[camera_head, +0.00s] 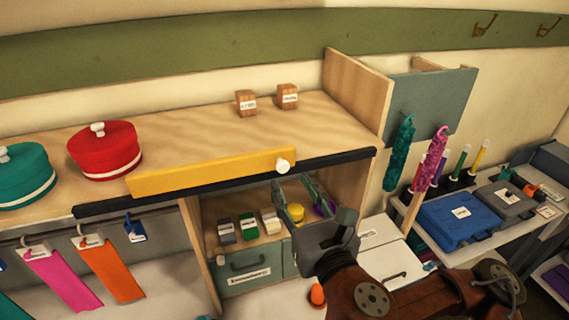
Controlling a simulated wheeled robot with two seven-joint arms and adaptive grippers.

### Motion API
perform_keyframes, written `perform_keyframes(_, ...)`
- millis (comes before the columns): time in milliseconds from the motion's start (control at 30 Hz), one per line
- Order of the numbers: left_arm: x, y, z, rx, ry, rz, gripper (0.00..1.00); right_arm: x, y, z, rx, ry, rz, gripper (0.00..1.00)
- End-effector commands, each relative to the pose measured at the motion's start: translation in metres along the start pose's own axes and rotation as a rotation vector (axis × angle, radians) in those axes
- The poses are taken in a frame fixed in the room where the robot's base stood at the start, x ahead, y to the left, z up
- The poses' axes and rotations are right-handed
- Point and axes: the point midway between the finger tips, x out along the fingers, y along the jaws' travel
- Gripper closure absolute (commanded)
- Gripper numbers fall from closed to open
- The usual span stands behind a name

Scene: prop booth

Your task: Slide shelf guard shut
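The shelf guard (205,174) is a yellow bar standing along the front edge of the wooden shelf. A white knob (283,166) sits at its right end. The dark rail (335,159) below it shows uncovered at both ends, to the left and right of the guard. My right gripper (292,181) is open, its two fingers pointing up just below the knob in the picture. Nothing shows between the fingers, and I cannot tell whether a fingertip touches the knob or rail. My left gripper is not in view.
A red hat box (105,152), a teal one (25,177) and two wooden blocks (246,102) (288,95) stand on the shelf. Under it is a cubby with small boxes (249,226). Pink and orange tags (110,270) hang at lower left; cases (460,217) lie right.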

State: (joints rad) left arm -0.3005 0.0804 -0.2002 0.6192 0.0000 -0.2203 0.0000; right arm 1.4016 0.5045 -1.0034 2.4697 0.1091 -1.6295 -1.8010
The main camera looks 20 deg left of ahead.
Motion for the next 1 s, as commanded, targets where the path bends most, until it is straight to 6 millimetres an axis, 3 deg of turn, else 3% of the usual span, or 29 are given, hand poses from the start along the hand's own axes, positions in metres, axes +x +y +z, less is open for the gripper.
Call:
perform_keyframes(67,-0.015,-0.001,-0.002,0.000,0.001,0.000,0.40,0.008,-0.004,0.005,-0.004,0.001,-0.006,0.62)
perform_keyframes(200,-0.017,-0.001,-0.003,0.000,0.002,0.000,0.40,0.034,-0.002,0.001,0.004,0.003,-0.002,0.62)
perform_keyframes(400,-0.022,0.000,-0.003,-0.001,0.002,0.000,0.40,0.054,-0.001,0.000,0.004,0.002,0.000,0.62)
perform_keyframes(767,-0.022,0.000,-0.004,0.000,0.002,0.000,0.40,0.059,-0.001,0.000,0.003,0.001,0.001,0.62)
perform_keyframes(1000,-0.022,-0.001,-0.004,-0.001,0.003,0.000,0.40,0.059,-0.001,0.000,0.004,0.001,0.001,0.79)
